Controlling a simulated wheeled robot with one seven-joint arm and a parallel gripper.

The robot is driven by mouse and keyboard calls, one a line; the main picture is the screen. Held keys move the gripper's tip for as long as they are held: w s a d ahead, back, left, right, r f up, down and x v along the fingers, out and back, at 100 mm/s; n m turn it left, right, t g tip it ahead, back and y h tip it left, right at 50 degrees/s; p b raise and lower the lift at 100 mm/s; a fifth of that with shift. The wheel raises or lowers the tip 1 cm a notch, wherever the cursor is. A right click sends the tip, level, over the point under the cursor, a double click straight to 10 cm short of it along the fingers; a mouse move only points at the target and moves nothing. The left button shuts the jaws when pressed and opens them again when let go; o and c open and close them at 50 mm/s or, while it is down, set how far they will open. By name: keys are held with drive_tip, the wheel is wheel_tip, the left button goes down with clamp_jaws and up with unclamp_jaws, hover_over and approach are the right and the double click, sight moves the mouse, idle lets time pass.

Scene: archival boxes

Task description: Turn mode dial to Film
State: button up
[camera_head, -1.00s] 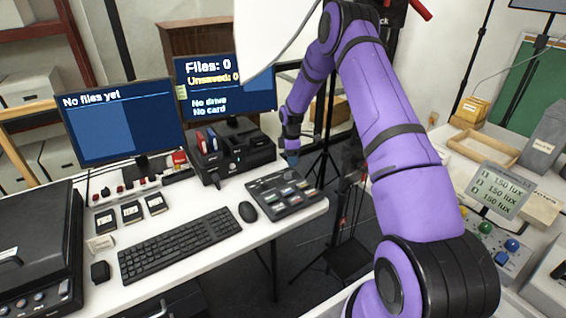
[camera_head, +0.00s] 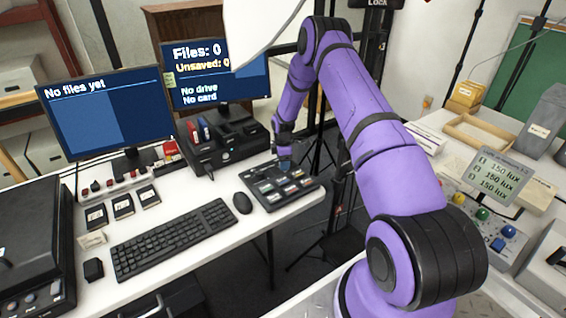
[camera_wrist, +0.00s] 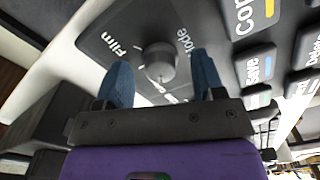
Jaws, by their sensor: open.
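The mode dial (camera_wrist: 159,62) is a round grey knob on a dark control panel (camera_head: 275,185). In the wrist view the word "Film" is printed to its left and "Mode" to its right. My gripper (camera_wrist: 162,82) is open, with one blue finger on each side of the dial's near edge. I cannot tell whether the fingers touch it. A light mark shows at the dial's lower edge, and the lettering below it is partly hidden. In the head view my gripper (camera_head: 284,165) is over the back edge of the panel, and the dial cannot be made out.
Labelled keys, including "Save" (camera_wrist: 259,66), stand right of the dial in the wrist view. A black mouse (camera_head: 242,203) and keyboard (camera_head: 172,239) lie left of the panel. A black dock (camera_head: 224,145) and two monitors stand behind. The table's right edge is close to the panel.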

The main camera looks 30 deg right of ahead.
drive_tip(key=shift+f, duration=0.3)
drive_tip(key=c, duration=0.9)
